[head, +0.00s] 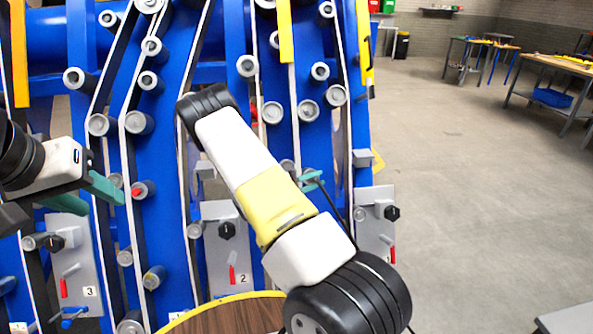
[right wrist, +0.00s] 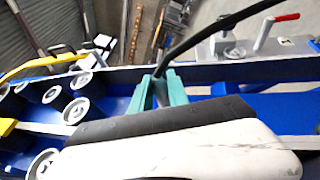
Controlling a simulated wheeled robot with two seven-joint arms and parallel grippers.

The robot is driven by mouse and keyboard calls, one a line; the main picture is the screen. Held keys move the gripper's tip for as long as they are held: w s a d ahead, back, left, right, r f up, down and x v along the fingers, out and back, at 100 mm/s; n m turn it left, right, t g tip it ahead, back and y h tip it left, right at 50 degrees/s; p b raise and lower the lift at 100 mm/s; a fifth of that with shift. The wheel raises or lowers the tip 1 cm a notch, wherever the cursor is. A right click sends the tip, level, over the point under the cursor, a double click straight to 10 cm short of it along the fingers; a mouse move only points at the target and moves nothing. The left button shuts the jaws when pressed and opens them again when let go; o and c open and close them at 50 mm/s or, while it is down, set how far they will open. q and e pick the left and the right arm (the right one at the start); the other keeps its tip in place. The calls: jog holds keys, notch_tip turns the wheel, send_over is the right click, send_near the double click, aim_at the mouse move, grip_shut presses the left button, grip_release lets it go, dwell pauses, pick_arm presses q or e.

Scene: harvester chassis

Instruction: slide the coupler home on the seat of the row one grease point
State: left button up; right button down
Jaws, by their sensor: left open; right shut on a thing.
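My right gripper (right wrist: 163,88) has teal fingers shut in the right wrist view, with a black hose (right wrist: 205,35) running up and right from between them. In the head view one teal finger of the right gripper (head: 312,178) shows past my forearm. The right-hand grey plate (head: 375,240), probably row one, stands below it with a black knob and red-handled lever. It also seems to show in the right wrist view (right wrist: 262,48); its seat cannot be made out for sure. My left gripper (head: 104,203) is open and empty at the left.
The blue chassis (head: 165,210) carries several grey rollers and belts. Plates marked 2 (head: 215,210) and 3 (head: 88,270) stand further left. A round wooden top (head: 235,315) with a yellow rim is at the bottom. Open floor lies to the right, with workbenches (head: 560,65) beyond.

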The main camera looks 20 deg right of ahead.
jog(key=c, duration=1.2)
grip_release()
jog(key=shift+a, duration=0.1)
jog(key=v, duration=0.7)
jog(key=shift+a, duration=0.3)
jog(key=s+a+r+m+g+y, duration=0.1)
jog(key=s+r+m+g+y, duration=0.5)
jog(key=s+r+y, duration=0.5)
jog(key=s+a+r+t+y, duration=0.2)
jog(key=s+a+r+y, duration=0.1)
jog(key=s+a+r, duration=0.1)
jog(key=s+a+r+m+t+y, duration=0.1)
jog(key=s+a+r+t+y, duration=0.1)
jog(key=s+a+r, duration=0.3)
jog(key=s+a+r+m+t+y, duration=0.1)
jog(key=s+a+r+t+y, duration=0.2)
jog(key=s+r, duration=0.3)
jog(key=shift+a+r+t+y, duration=0.3)
jog(key=shift+a+r+t, duration=0.4)
jog(key=shift+a+r, duration=0.1)
